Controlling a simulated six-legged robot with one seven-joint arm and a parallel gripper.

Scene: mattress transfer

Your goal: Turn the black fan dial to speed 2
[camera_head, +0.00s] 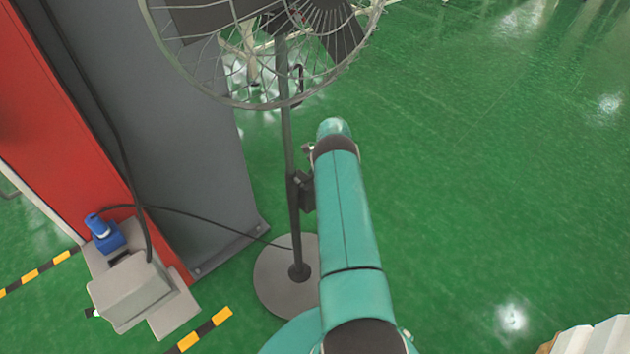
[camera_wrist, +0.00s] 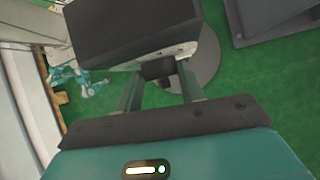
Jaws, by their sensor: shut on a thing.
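The fan stands upright in the head view, with its wire cage (camera_head: 215,95) at the top, a thin pole (camera_head: 285,130) and a round grey base (camera_head: 280,285). A small black control box (camera_head: 306,192) sits on the pole, partly hidden by my arm. In the wrist view the dark box (camera_wrist: 130,30) fills the top. The black dial (camera_wrist: 157,70) sticks out from its pale face. My gripper (camera_wrist: 158,75) is shut on the dial, one finger on each side. The dial's markings and pointer cannot be seen.
A grey column (camera_head: 190,130) and a red panel (camera_head: 60,110) stand left of the fan. A grey socket block with a blue plug (camera_head: 105,232) and black cable lies by them. Green floor (camera_head: 500,180) is open at right. Pale stacked items (camera_head: 595,338) show at lower right.

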